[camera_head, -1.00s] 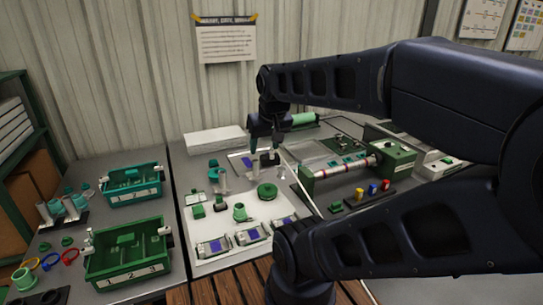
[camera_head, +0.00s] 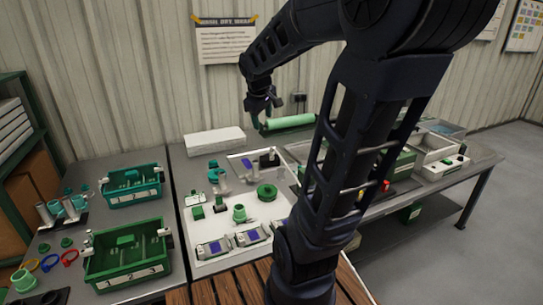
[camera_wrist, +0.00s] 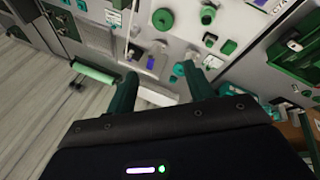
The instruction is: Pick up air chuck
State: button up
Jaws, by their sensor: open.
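I cannot tell for certain which small item is the air chuck. A small dark piece with a pale upright part (camera_head: 270,157) stands at the back right of the white work mat (camera_head: 215,258); it may be it. My gripper (camera_head: 262,122) hangs above the back of the bench, beside the green roll (camera_head: 290,121) and higher than the mat. In the wrist view my gripper (camera_wrist: 161,82) has its two green fingers spread apart with nothing between them. Several small parts show beyond the fingertips, too small to name.
A green ring (camera_head: 267,192), a green cup-like part (camera_head: 239,213) and several grey devices (camera_head: 214,248) are on the mat. Two green bins (camera_head: 128,262) (camera_head: 131,185) stand at the left. A white stack (camera_head: 214,141) lies at the back. My arm hides part of the bench's right side.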

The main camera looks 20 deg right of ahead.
jog(key=w+d+f+n+h, duration=0.1)
jog(key=w+d+f+n, duration=0.15)
jog(key=w, duration=0.55)
jog(key=w+d+f+n, duration=0.1)
jog(key=w+d+n, duration=0.2)
jog(key=w, duration=0.4)
jog(key=n+h, duration=0.1)
jog(key=n, duration=1.5)
send_over(271, 150)
jog(key=s+a, duration=0.3)
notch_tip(271, 150, down, 30)
jog(key=shift+m, duration=0.25)
jog(key=shift+w+x, duration=0.15)
jog(key=shift+x, duration=2.6)
jog(key=shift+w+x, duration=0.2)
jog(key=shift+x, duration=2.55)
jog(key=shift+d+r, duration=0.1)
jog(key=shift+r, duration=0.15)
grip_shut()
